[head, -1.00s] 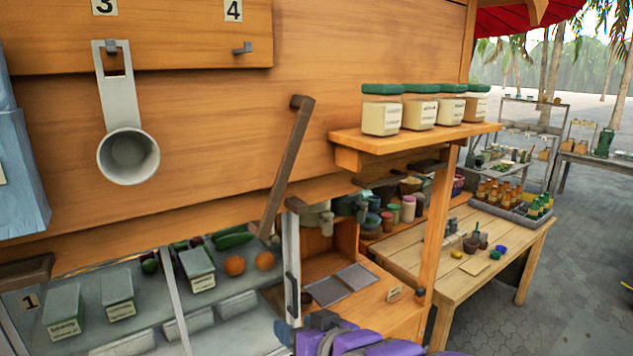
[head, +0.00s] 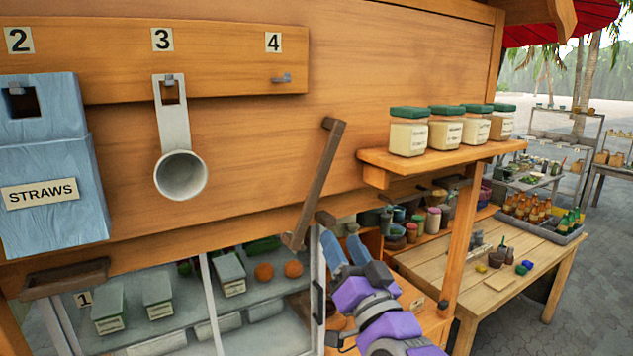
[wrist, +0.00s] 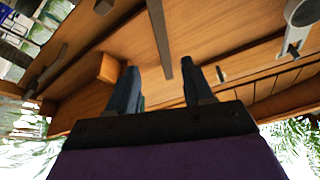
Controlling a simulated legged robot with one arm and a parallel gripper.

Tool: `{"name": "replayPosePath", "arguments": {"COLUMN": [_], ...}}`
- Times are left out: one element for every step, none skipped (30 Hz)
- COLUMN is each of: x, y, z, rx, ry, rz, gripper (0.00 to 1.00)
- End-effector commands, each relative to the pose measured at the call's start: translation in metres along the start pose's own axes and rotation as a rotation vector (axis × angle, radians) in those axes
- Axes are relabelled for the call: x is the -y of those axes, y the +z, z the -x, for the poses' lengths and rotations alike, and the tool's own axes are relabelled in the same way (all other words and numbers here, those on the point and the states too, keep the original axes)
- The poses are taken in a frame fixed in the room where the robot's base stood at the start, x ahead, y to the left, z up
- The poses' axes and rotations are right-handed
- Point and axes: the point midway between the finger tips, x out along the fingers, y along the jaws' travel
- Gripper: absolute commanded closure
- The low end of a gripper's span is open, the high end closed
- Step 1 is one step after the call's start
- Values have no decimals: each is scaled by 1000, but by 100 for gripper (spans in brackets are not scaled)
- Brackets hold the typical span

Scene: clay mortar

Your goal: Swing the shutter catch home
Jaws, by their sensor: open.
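The shutter catch appears to be the long dark brown bar (head: 318,185) on the wooden stall front. It is pinned at its top end and slants down to the left, its lower end near the panel's bottom edge. A short dark peg (head: 325,218) sticks out to the right of its lower part. My gripper (head: 344,250) is open and empty, its two blue fingers pointing up, to the right of the bar's lower end. In the wrist view, the bar (wrist: 160,40) shows beyond and between the spread fingers (wrist: 160,88). I cannot tell any contact.
A shelf (head: 430,160) with several green-lidded jars juts out at the right, above my gripper. A metal cup (head: 181,175) hangs from hook 3. A blue straws box (head: 48,165) hangs at the left. The glass case (head: 215,300) lies below. A wooden table (head: 490,265) stands at right.

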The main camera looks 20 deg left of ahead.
Motion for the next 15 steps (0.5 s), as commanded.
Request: {"name": "replayPosePath", "arguments": {"x": [2, 2, 2, 2, 2, 2, 2, 2, 2, 1, 2, 2, 2, 2, 2], "y": [-2, -2, -2, -2, -2, -2, -2, -2, -2, -2, -2, -2, -2, -2, -2], "z": [-6, -8, -10, -12, -13, -16, -17, -19, -21, -22, -24, -25, -27, -28, -30], "rx": [4, 4, 5, 6, 6, 6, 6, 6, 6, 5, 6, 6, 6, 7, 7], "ry": [1, 2, 2, 2, 2, 2, 2, 2, 3, 3, 3, 2, 1, 1, 1], "rz": [-1, 1, 1, 2, 2, 3, 3, 2, 2, 2, 2, 2, 2, 2, 1], "gripper": [49, 49, 49, 49, 49, 49, 49, 49, 49, 49, 49, 49, 49, 49, 49]}}
